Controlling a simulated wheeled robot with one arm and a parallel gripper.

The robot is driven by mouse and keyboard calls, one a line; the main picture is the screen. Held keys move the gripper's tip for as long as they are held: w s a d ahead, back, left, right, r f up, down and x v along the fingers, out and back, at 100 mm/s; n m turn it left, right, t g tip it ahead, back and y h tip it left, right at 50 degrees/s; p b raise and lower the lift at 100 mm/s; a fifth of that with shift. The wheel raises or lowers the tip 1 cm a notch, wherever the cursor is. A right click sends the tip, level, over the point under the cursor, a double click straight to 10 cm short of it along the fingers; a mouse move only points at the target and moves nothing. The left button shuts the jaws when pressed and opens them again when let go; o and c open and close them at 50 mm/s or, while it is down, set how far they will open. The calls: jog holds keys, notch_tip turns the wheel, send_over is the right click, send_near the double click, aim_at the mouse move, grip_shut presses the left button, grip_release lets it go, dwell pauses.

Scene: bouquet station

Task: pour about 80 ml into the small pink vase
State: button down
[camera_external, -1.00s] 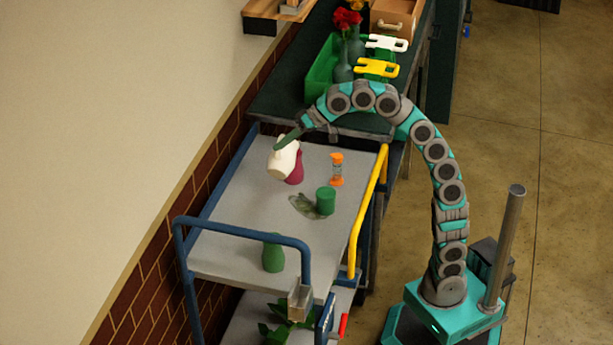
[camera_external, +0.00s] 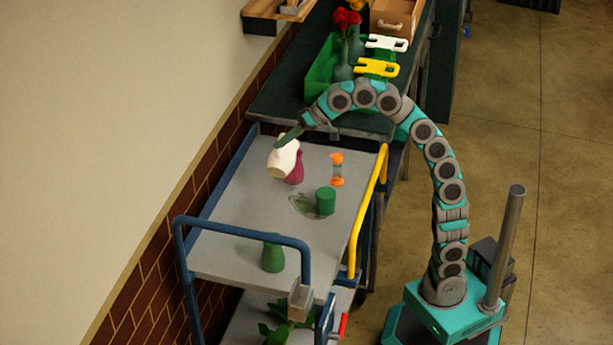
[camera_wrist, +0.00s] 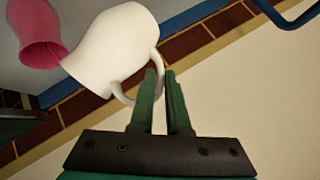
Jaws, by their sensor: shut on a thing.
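A white jug (camera_external: 284,158) is held tilted in the air over the cart, beside and partly in front of the small pink vase (camera_external: 295,172). The vase stands on the cart top. My gripper (camera_external: 287,139) is shut on the jug's handle. In the wrist view my gripper's green fingers (camera_wrist: 160,88) close at the jug's looped handle, and the white jug (camera_wrist: 113,46) lies next to the pink vase (camera_wrist: 36,32). The vase's mouth shows, and the jug overlaps the vase's edge. No stream of water can be made out.
The grey cart top (camera_external: 235,215) also bears an orange-ended hourglass-like item (camera_external: 337,169), a green cylinder (camera_external: 325,201) beside a clear or leafy patch, and a green vase (camera_external: 273,253). Blue rails and a yellow handle (camera_external: 369,215) edge the cart. A green crate (camera_external: 322,70) stands behind.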

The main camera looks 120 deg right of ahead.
aim_at(276, 165)
jog(key=shift+s+d+r+m+t+y, duration=0.4)
jog(key=shift+s+d+r+t, duration=0.35)
jog(key=shift+s+d, duration=0.1)
dwell(1.4)
jog(key=shift+a, duration=0.1)
jog(key=w+a+f+g, duration=0.1)
jog(key=w+a+f+n+g+h, duration=0.1)
jog(key=w+f+g, duration=0.1)
jog(key=shift+a+f+n+h, duration=0.1)
jog(key=shift+a+n+h, duration=0.2)
jog(key=shift+w+a+f+n+g+h, duration=0.25)
jog(key=shift+f+g+h, duration=0.15)
jog(key=shift+f, duration=0.25)
jog(key=shift+w+a+f+n+g+h, duration=0.15)
jog(key=shift+w+f+n+g+h, duration=0.15)
jog(key=shift+f, duration=0.35)
dwell(0.8)
jog(key=shift+w+a+f+g, duration=0.15)
jog(key=shift+a+f+g, duration=0.05)
jog(key=shift+f+g, duration=0.2)
jog(key=shift+w+a+f+n+g+h+b, duration=0.15)
jog(key=shift+w+a+f+n+g+h, duration=0.55)
jog(key=shift+f, duration=0.85)
jog(key=shift+w+a+f+n+g+h+b, duration=0.2)
jog(key=shift+w+a+f+n+g+h, duration=0.25)
jog(key=shift+w+a+f+g+h, duration=0.8)
jog(key=shift+w+a+f+n+g+h+b, duration=0.15)
jog(key=shift+w+f+n+g+h, duration=0.3)
jog(key=shift+f, duration=1.4)
